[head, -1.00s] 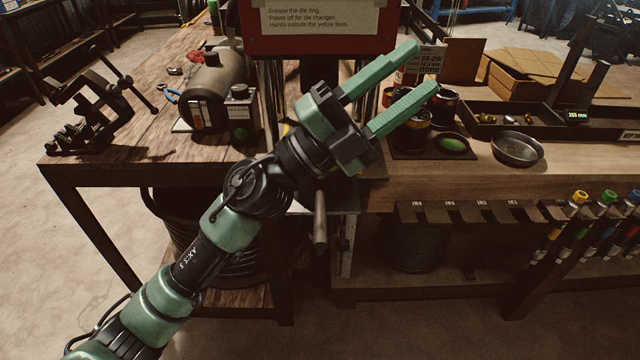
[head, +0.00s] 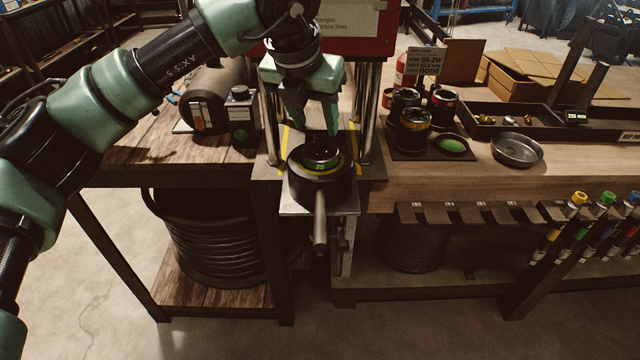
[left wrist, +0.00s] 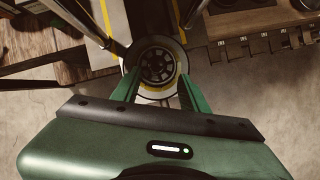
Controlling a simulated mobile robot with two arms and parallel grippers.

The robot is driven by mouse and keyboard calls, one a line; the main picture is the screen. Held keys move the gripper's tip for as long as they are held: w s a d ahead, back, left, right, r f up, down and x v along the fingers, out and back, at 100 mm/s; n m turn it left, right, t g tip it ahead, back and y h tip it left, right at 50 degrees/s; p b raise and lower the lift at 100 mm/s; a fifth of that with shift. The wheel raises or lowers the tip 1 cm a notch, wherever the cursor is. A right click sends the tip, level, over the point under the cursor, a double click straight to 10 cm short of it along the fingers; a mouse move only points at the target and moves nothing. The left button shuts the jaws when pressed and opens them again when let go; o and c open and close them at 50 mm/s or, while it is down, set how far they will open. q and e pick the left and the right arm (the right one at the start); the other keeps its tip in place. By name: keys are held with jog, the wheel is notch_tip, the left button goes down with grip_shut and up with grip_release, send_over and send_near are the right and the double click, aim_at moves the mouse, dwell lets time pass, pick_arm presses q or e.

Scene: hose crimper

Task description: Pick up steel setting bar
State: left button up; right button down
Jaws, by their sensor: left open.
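My left gripper (head: 316,128) points down inside the crimper frame, just above the black round crimper head (head: 320,188) with a green "25" label. Its two green fingers are apart with nothing between them. In the left wrist view the fingers (left wrist: 156,90) stand either side of the dark slotted die ring (left wrist: 157,66); whether they touch it I cannot tell. A grey steel rod (head: 319,222) slopes down from the front of the crimper head; I cannot tell whether it is the setting bar. The rod is not clear in the left wrist view. My right gripper is not in view.
Steel posts (head: 369,110) flank the crimper head, with a red sign panel (head: 385,45) above. Black die cans (head: 415,132) and a round metal dish (head: 517,149) stand to the right. Several coloured hose ends (head: 578,198) hang front right.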

aim_at(319, 133)
pick_arm(q)
jog(key=p+x, duration=0.1)
jog(key=x, duration=0.3)
jog(key=shift+w+a+p, duration=0.1)
jog(key=shift+w+p, duration=0.3)
jog(key=shift+w, duration=0.1)
jog(key=shift+w+f, duration=0.15)
jog(key=shift+f, duration=0.35)
grip_shut()
jog(key=shift+r, duration=0.1)
